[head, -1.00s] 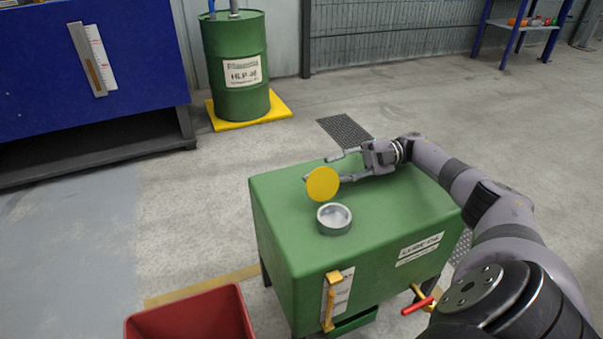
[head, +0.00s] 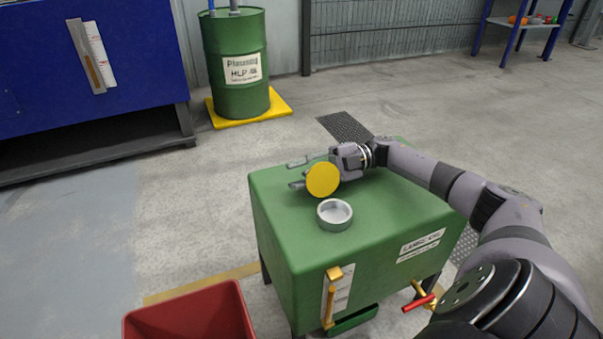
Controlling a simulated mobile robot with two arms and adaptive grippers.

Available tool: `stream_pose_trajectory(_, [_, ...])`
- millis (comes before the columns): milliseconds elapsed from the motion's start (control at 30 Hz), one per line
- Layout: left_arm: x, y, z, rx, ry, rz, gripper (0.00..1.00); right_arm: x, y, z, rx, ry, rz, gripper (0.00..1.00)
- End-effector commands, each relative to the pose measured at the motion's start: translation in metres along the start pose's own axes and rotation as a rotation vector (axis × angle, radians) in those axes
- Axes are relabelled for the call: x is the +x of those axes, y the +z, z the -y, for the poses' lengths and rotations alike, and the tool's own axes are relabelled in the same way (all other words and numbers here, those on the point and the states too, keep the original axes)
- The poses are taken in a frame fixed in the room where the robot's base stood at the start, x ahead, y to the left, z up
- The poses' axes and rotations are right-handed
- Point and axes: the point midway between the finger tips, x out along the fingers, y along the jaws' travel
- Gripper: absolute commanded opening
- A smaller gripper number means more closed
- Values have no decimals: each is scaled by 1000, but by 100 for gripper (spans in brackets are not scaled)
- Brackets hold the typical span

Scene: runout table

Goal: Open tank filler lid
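The green tank (head: 385,215) stands in the middle with a round metal filler neck (head: 335,222) on its top. The neck's mouth is uncovered. The round yellow lid (head: 322,179) stands up on edge behind the neck, its flat face towards me. My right gripper (head: 293,175) is just behind the lid, low over the tank top, with its two fingers spread and pointing left. Nothing shows between the fingers. The lid hides part of the near finger, and I cannot tell whether that finger touches it. My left gripper is out of view.
A yellow-topped gauge (head: 330,300) is on the tank's front, with a red-handled valve (head: 418,304) at lower right. A red bin (head: 190,315) stands front left. A green drum (head: 237,65) and blue cabinet (head: 60,65) are behind. Floor left of the tank is clear.

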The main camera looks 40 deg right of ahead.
Motion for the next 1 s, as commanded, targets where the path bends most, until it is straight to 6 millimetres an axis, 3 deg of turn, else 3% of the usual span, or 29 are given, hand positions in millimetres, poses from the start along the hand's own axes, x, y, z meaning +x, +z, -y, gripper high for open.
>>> stream_pose_trajectory(367, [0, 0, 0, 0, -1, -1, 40, 0, 0, -1, -1, 1, 0, 0])
stream_pose_trajectory(1000, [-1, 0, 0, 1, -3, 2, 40, -1, 0, -4, -4, 6, 2, 0])
